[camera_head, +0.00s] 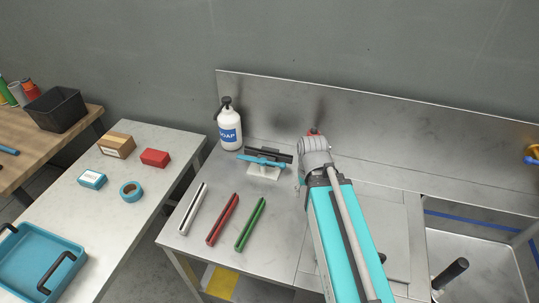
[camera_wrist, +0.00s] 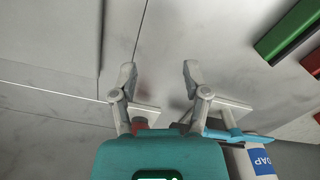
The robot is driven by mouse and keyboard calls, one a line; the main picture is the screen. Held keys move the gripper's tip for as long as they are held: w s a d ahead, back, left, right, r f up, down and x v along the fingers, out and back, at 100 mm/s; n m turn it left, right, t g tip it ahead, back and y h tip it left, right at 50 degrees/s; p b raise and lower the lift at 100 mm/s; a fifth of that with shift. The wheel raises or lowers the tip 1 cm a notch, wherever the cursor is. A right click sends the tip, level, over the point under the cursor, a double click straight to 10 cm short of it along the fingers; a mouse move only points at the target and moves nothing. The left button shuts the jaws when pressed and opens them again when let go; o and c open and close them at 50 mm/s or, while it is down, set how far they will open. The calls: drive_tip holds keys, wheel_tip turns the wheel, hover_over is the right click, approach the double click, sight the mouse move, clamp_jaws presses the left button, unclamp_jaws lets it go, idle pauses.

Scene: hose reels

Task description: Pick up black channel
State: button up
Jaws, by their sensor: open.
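The black channel (camera_head: 283,152) lies roughly level on a small pale stand (camera_head: 263,172) on the metal bench, in front of the backsplash. A blue piece (camera_head: 262,161) crosses in front of it and hides part of it. My gripper (camera_wrist: 158,76) is open and empty in the wrist view, its two fingers apart over bare metal. In the head view my arm comes down to the right of the black channel and hides the fingers. I cannot make out the black channel clearly in the wrist view.
A soap bottle (camera_head: 229,131) stands left of the stand. White (camera_head: 193,208), red (camera_head: 223,219) and green (camera_head: 250,224) channels lie in front; the green one also shows in the wrist view (camera_wrist: 288,32). A sink (camera_head: 475,262) is at the right. Bench between stand and channels is clear.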

drive_tip(key=w+a+r+n+p, duration=0.2)
drive_tip(key=w, duration=0.3)
drive_tip(key=w+a+r+n+p, duration=0.2)
drive_tip(key=w+a+n, duration=0.1)
drive_tip(key=w, duration=0.2)
drive_tip(key=w+a+r+n+p, duration=0.2)
drive_tip(key=w+a, duration=0.1)
drive_tip(key=w, duration=0.2)
drive_tip(key=shift+w+a+r+n+p, duration=0.2)
drive_tip(key=shift+w+r+n+p, duration=0.05)
drive_tip(key=shift+r+n+p, duration=0.05)
wheel_tip(320, 180, up, 4)
drive_tip(key=n+p, duration=0.4)
drive_tip(key=n, duration=0.2)
hover_over(249, 148)
drive_tip(key=shift+d+f, duration=0.1)
drive_tip(key=shift+d, duration=0.15)
drive_tip(key=shift+f+b, duration=0.2)
drive_tip(key=shift+b, duration=0.1)
wheel_tip(249, 148, down, 8)
drive_tip(key=b, duration=0.7)
drive_tip(key=shift+b, duration=0.4)
drive_tip(key=shift+f, duration=0.15)
drive_tip(key=shift+f+b, duration=0.1)
drive_tip(key=shift+b, duration=0.25)
drive_tip(key=f+b, duration=0.3)
drive_tip(key=shift+s+a+f, duration=0.1)
drive_tip(key=shift+a+f, duration=0.15)
drive_tip(key=shift+f+b, duration=0.75)
drive_tip(key=shift+b, duration=0.25)
